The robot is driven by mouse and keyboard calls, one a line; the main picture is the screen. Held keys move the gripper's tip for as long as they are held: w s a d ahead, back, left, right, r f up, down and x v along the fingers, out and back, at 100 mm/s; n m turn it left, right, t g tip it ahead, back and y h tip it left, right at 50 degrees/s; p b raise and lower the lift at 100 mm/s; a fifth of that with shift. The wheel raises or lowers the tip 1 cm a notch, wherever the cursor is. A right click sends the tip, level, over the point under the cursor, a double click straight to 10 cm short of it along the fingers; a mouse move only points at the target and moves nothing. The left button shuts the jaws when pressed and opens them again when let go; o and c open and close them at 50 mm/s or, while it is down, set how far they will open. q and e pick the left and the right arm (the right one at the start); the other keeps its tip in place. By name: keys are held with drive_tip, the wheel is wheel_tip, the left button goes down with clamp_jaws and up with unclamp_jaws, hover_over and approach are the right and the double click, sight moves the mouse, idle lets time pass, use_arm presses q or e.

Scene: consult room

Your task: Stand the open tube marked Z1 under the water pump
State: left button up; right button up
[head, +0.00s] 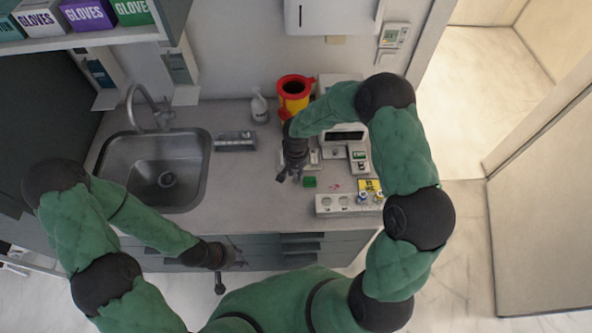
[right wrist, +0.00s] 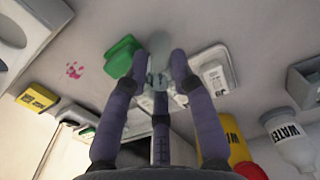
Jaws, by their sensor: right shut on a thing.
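My right gripper (head: 288,177) is over the counter, left of a small green block (head: 310,182). In the right wrist view its fingers (right wrist: 163,68) are closed around a pale, translucent tube (right wrist: 158,76). Its marking is only partly visible and I cannot read it. The water pump is a white bottle marked WATER (right wrist: 294,143); in the head view it stands at the back of the counter (head: 259,107), left of the red and yellow bin. The held tube is apart from it. My left gripper (head: 236,257) hangs before the counter front; its fingers are too dark to judge.
The sink (head: 150,178) is on the left, with a grey holder (head: 235,141) beside it. The red and yellow bin (head: 293,96) stands behind my right gripper. A white rack (head: 330,206) with capped tubes and small devices (head: 358,157) are on the right. The counter's front middle is clear.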

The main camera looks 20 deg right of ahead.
drive_tip(key=shift+f, duration=0.15)
drive_tip(key=o, duration=0.7)
drive_tip(key=shift+o, duration=0.2)
